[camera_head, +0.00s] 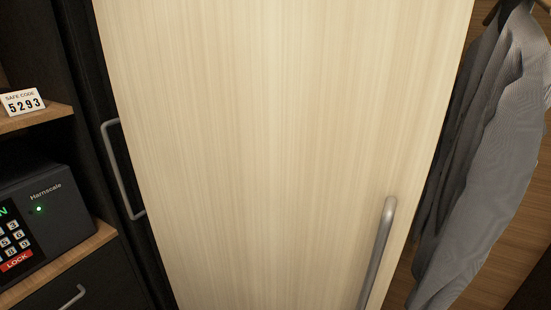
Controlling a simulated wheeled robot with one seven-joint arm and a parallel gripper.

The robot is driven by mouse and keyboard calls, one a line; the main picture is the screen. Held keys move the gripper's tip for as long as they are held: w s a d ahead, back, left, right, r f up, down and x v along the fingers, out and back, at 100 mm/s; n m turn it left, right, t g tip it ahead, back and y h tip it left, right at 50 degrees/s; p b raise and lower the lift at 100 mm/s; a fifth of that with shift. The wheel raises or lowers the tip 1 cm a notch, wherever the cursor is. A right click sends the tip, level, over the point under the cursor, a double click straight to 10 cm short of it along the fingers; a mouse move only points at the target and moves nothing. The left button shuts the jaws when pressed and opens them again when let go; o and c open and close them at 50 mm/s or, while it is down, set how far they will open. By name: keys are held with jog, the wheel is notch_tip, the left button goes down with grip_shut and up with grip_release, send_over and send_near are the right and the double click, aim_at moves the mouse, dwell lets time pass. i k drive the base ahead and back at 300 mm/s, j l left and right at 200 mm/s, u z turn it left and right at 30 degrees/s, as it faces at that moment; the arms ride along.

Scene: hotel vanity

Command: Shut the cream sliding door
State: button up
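The cream sliding door (270,140) fills the middle of the head view, with light vertical wood grain. A grey bar handle (378,250) stands upright near its right edge, its lower end cut off by the bottom of the picture. To the right of the door's edge the closet is open, and hanging grey clothes show there. To the left, a dark panel (90,110) with its own grey bar handle (122,170) shows beside the door. My gripper is not in view.
On the left, a dark safe (60,210) with a keypad and green light sits on a wooden shelf. A card reading 5293 (22,102) stands on the shelf above. A drawer handle (72,297) is below. Grey clothes (490,160) hang in the opening at right.

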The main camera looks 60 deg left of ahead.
aim_at(281, 153)
jog(key=u, duration=2.2)
jog(key=i+u, duration=0.7)
jog(key=i+l, duration=0.05)
jog(key=i, duration=0.05)
